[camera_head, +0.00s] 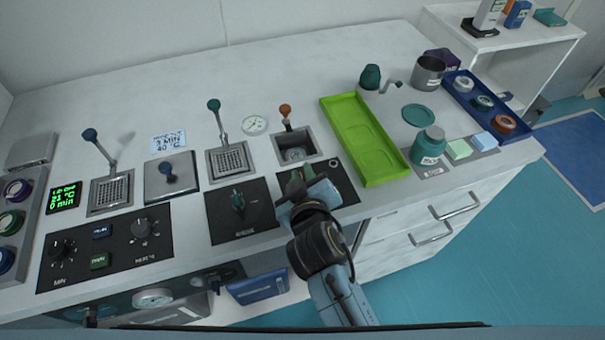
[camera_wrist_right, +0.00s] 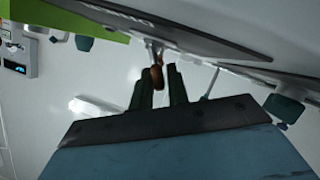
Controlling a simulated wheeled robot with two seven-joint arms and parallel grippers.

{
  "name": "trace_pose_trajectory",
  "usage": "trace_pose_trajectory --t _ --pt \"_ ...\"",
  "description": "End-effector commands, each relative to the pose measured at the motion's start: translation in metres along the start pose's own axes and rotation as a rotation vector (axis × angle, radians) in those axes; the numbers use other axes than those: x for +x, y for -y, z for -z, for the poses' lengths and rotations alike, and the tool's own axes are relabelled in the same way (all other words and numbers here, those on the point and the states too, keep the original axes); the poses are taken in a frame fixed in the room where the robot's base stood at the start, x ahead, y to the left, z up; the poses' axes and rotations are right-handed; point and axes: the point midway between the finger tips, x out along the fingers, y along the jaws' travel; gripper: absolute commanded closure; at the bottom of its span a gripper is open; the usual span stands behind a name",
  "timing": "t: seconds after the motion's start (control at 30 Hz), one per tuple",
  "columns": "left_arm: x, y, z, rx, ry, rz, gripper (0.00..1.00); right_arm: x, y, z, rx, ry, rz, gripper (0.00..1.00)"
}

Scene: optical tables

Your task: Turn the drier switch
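Two black switch panels sit at the front edge of the white bench. The left panel (camera_head: 258,222) has a dark green handle (camera_head: 238,201). My right gripper (camera_head: 298,183) is over the right panel (camera_head: 340,181) and hides most of it. I cannot read which label says drier. In the right wrist view my gripper (camera_wrist_right: 159,80) has its two dark fingers apart. An orange-brown lever knob (camera_wrist_right: 157,76) shows in line with the gap; I see no contact. It looks like the orange-knobbed lever (camera_head: 285,111) behind the panel. My left gripper is not in view.
A lime green tray (camera_head: 365,140) lies right of the gripper, with a teal jar (camera_head: 428,147) beyond it. A control panel with knobs (camera_head: 105,247) lies left. Drawers are below the front edge.

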Motion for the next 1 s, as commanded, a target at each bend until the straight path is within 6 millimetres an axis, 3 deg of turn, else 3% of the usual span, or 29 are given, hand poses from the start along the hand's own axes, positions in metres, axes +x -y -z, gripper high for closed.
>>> trace_pose_trajectory --t 0.03,0.1,0.53,1.0 --pt "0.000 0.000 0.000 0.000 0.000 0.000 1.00 0.000 0.000 0.000 0.000 0.000 0.000 0.90" --pt "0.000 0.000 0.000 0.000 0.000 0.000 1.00 0.000 0.000 0.000 0.000 0.000 0.000 1.00" --pt "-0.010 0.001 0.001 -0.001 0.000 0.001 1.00 -0.001 -0.003 0.001 0.043 0.002 0.018 1.00" --pt "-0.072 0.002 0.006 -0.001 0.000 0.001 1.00 -0.001 -0.018 0.001 0.372 0.004 0.153 1.00"
